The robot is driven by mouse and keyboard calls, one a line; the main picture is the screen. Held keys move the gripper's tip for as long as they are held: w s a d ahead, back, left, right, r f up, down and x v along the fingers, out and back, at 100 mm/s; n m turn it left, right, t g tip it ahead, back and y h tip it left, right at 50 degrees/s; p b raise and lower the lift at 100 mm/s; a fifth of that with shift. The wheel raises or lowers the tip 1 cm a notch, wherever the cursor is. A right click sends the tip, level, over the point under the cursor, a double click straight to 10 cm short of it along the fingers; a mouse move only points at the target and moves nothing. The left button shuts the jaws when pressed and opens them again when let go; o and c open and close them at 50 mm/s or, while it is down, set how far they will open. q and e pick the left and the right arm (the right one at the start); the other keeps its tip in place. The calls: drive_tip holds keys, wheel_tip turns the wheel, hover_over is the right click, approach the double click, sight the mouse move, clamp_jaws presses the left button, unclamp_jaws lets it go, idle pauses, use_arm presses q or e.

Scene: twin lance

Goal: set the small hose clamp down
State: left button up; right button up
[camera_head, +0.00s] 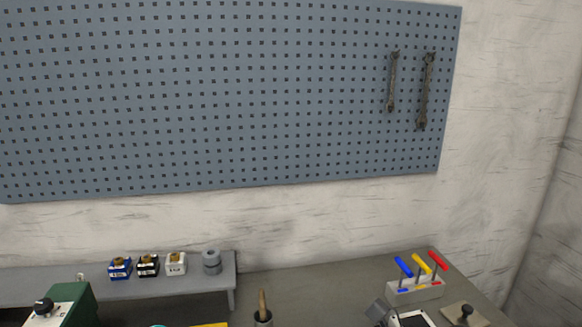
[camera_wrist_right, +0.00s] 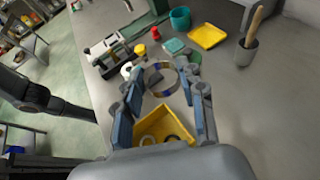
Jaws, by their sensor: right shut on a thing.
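In the right wrist view my right gripper (camera_wrist_right: 163,88) is shut on the small hose clamp (camera_wrist_right: 161,66), a thin metal ring held between its fingertips. I cannot tell how high the ring is above the bin. My left gripper is in neither view. The head view does not show the clamp or the bin.
In the right wrist view, a yellow tray (camera_wrist_right: 207,36), a teal cup (camera_wrist_right: 180,18) and a pot with a wooden handle (camera_wrist_right: 246,50) stand on the grey bench (camera_wrist_right: 275,95). In the head view a shelf (camera_head: 60,287) holds small bottles.

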drive_tip(key=d+f+m+t+h, duration=0.1)
drive_tip(key=d+m+t, duration=0.1)
drive_tip(key=d, duration=0.6)
drive_tip(key=d+f+m+t+h, duration=0.1)
drive_tip(key=d+f+m+t, duration=0.1)
drive_tip(key=d, duration=0.6)
drive_tip(key=shift+f+t, duration=0.3)
drive_tip(key=shift+m, duration=0.3)
